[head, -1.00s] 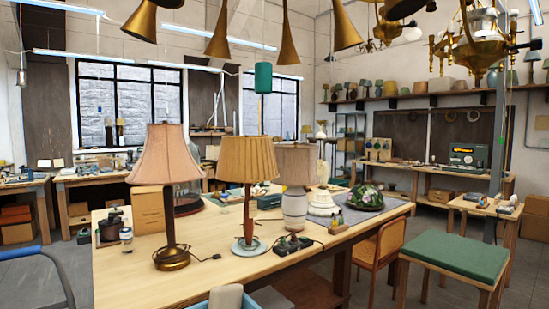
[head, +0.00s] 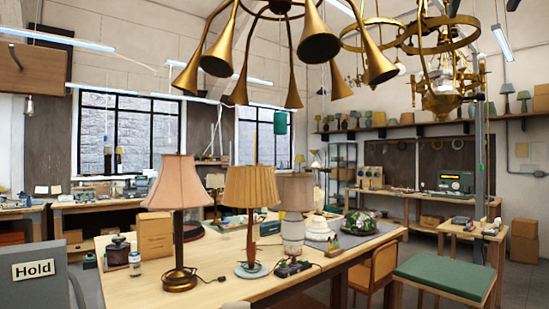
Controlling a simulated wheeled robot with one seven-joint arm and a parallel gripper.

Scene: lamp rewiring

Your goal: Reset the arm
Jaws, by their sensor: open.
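My gripper and arm cannot be made out in the head view. The wooden worktable (head: 330,276) stands ahead. On it are a lamp with a pink shade (head: 177,185), a lamp with a pleated tan shade (head: 249,187) and a lamp with a beige shade and pale base (head: 294,195). A small pale shape at the bottom edge is too cut off to tell.
A grey cabinet with a "Hold" sign (head: 34,269) stands close at lower left. A green-topped stool (head: 446,276) and a wooden chair (head: 374,268) stand at right. A brass horn chandelier (head: 320,45) hangs overhead. Floor shows at far right.

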